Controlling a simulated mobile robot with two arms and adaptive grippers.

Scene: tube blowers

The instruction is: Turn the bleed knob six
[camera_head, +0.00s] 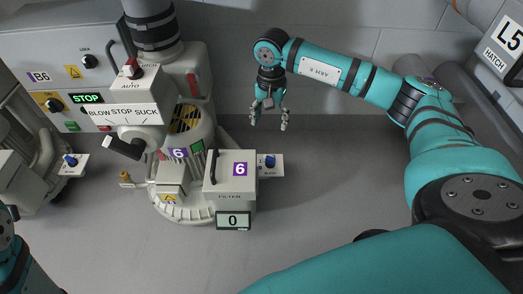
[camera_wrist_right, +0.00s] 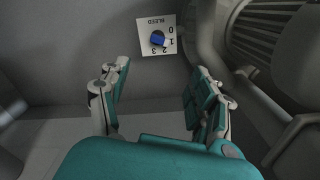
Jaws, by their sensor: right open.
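The bleed knob of unit six is a small blue knob (camera_head: 270,161) on a white plate at the right side of the box marked 6 (camera_head: 231,178). In the right wrist view the blue knob (camera_wrist_right: 157,39) sits on a plate (camera_wrist_right: 147,50) reading BLEED with the numbers 0 to 3, upside down. Which number it points to is unclear. My right gripper (camera_head: 268,123) is open and empty, above the knob in the head view and apart from it. In the right wrist view the knob lies beyond the open fingers (camera_wrist_right: 161,68). My left gripper is out of view.
Another blue knob (camera_head: 70,160) is on a plate at the left. A lever with a black handle (camera_head: 124,148) and a BLOW STOP SUCK plate (camera_head: 122,113) stand left of the filter box. A display reads 0 (camera_head: 233,221). The floor right of the knob is clear.

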